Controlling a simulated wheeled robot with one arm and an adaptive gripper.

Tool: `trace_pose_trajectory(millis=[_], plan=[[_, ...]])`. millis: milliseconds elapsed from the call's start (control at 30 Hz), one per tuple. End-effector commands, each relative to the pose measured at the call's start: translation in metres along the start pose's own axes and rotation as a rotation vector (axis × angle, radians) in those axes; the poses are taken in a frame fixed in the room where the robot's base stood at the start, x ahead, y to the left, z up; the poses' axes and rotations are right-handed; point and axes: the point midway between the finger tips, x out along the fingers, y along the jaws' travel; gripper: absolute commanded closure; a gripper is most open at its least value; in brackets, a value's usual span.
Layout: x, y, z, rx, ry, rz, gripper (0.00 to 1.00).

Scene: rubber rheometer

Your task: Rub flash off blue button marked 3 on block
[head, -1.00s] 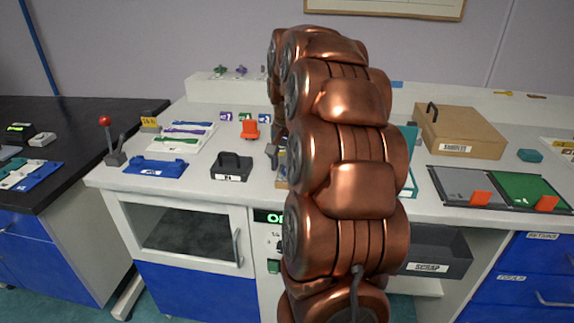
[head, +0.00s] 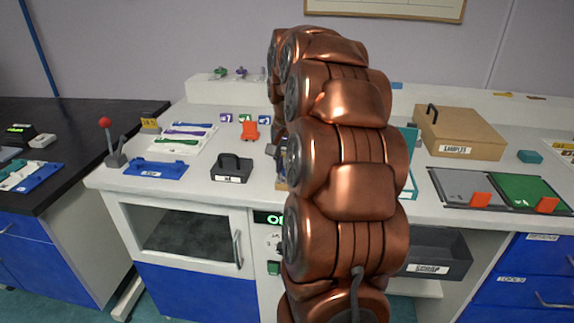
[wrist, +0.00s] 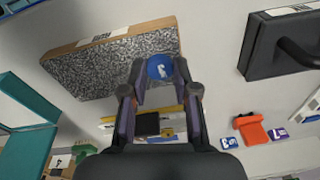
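In the wrist view my gripper (wrist: 160,70) is shut on a small blue button (wrist: 159,67) held between its fingertips. The button has a pale mark that looks like a 3, seen at an angle. A block (wrist: 105,68) with a speckled, gritty grey face and a tan edge lies just beyond the fingertips. The button overlaps the right part of that face in the picture; I cannot tell if they touch. Any flash on the button is too small to make out. In the head view my copper arm hides the button and most of my gripper.
A black handled block (head: 231,168) sits left of my arm, with an orange item (head: 249,130) behind it. A blue tray (head: 155,168) and a red-knobbed lever (head: 107,140) lie farther left. Right are a wooden box (head: 460,133) and grey and green mats (head: 465,188).

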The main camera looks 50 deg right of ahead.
Motion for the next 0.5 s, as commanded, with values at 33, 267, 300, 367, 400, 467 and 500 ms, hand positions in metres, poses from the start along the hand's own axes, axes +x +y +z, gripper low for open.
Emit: trace_pose_trajectory(millis=[33,267,300,367,400,467,500], plan=[[0.0001,0.0,0.0001,0.0,0.0,0.0,0.81],[0.0001,0.0,0.0001,0.0,0.0,0.0,1.0],[0.0002,0.0,0.0,0.0,0.0,0.0,1.0],[0.0003,0.0,0.0,0.0,0.0,0.0,1.0],[0.0004,0.0,0.0001,0.0,0.0,0.0,1.0],[0.0004,0.0,0.0,0.0,0.0,0.0,1.0],[0.0005,0.0002,0.0,0.0,0.0,0.0,1.0]])
